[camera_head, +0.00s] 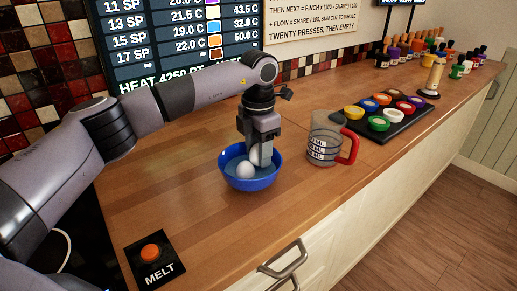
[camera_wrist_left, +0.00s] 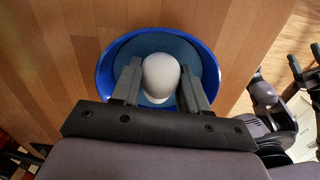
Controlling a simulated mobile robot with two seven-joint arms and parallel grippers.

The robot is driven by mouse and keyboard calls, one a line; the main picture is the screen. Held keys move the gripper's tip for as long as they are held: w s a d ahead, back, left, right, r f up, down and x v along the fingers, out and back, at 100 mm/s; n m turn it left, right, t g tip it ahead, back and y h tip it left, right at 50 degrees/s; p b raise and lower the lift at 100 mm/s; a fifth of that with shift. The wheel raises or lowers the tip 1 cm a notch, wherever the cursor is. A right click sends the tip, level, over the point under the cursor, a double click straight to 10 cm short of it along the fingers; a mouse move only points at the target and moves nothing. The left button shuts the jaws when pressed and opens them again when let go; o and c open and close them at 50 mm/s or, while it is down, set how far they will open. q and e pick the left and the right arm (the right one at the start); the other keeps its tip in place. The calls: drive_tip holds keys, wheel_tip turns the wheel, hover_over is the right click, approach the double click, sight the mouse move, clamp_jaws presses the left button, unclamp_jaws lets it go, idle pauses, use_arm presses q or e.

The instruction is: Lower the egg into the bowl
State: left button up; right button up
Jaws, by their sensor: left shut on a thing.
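The white egg (camera_head: 245,170) is inside the rim of the blue bowl (camera_head: 251,184) on the wooden counter. My left gripper (camera_head: 257,156) points down into the bowl, its fingers below the rim level. In the left wrist view the egg (camera_wrist_left: 161,76) sits between the two fingers of my left gripper (camera_wrist_left: 160,88), which are shut on it. The bowl (camera_wrist_left: 106,68) surrounds the egg and fingertips there. I cannot tell whether the egg touches the bowl's bottom.
A measuring jug (camera_head: 323,145) with a red handle stands right of the bowl. A dark tray (camera_head: 409,125) of coloured pots lies farther right, with several small bottles behind. A MELT button (camera_head: 150,252) sits at the front left. The counter left of the bowl is clear.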

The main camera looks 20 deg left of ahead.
use_arm(q)
drive_tip(key=shift+f+b, duration=0.35)
drive_tip(key=shift+f, duration=0.35)
idle(0.3)
drive_tip(key=o, duration=1.1)
drive_tip(key=shift+o, duration=0.2)
drive_tip(key=shift+r, duration=0.15)
drive_tip(key=shift+r+b, duration=0.35)
drive_tip(key=shift+r, duration=3.15)
